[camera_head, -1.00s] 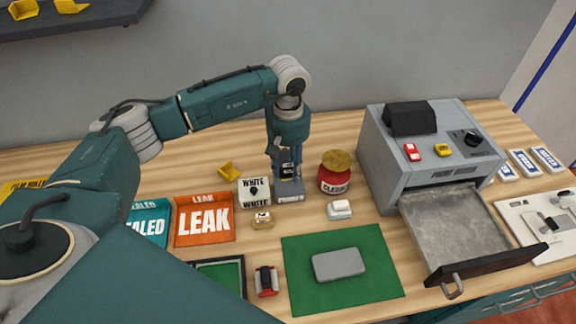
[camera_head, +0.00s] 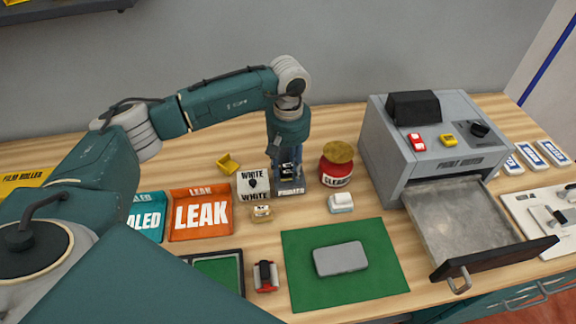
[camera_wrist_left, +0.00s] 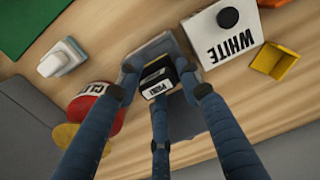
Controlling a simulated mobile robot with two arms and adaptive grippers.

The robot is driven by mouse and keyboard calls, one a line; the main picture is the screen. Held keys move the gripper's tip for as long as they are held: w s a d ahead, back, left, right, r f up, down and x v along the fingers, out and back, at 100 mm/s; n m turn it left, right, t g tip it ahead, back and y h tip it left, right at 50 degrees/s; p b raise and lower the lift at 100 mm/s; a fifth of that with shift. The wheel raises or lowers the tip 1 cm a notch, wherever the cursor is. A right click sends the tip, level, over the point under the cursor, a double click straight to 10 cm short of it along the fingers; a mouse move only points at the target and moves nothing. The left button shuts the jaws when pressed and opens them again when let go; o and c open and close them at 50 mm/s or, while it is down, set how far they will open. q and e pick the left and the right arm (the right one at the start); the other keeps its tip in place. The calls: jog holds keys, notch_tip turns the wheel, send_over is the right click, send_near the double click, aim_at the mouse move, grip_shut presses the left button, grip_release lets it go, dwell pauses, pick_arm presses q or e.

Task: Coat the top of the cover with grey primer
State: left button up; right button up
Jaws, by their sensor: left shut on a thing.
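The cover (camera_head: 340,258), a plain grey rounded block, lies flat on a green mat (camera_head: 305,295) at the front middle. My left gripper (camera_head: 287,178) points down at the grey primer holder (camera_head: 291,191), whose front label is partly hidden. In the left wrist view, its blue fingers (camera_wrist_left: 158,85) are closed around a small dark piece with a white "PRIM" label (camera_wrist_left: 158,84). This piece sits in or just above the grey holder (camera_wrist_left: 150,52); I cannot tell which. My right gripper does not show.
The white box (camera_head: 253,184) stands close left of the holder, and the red jar (camera_head: 336,167) close right.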

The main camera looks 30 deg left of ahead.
pick_arm(q)
jog(key=shift+f+b, duration=0.45)
jog(key=shift+f, duration=0.05)
dwell(0.4)
dwell(0.5)
jog(key=o, duration=1.6)
jog(key=shift+o, duration=0.2)
jog(key=shift+r, duration=0.1)
jog(key=shift+r+p, duration=1.8)
jog(key=shift+r, duration=1.85)
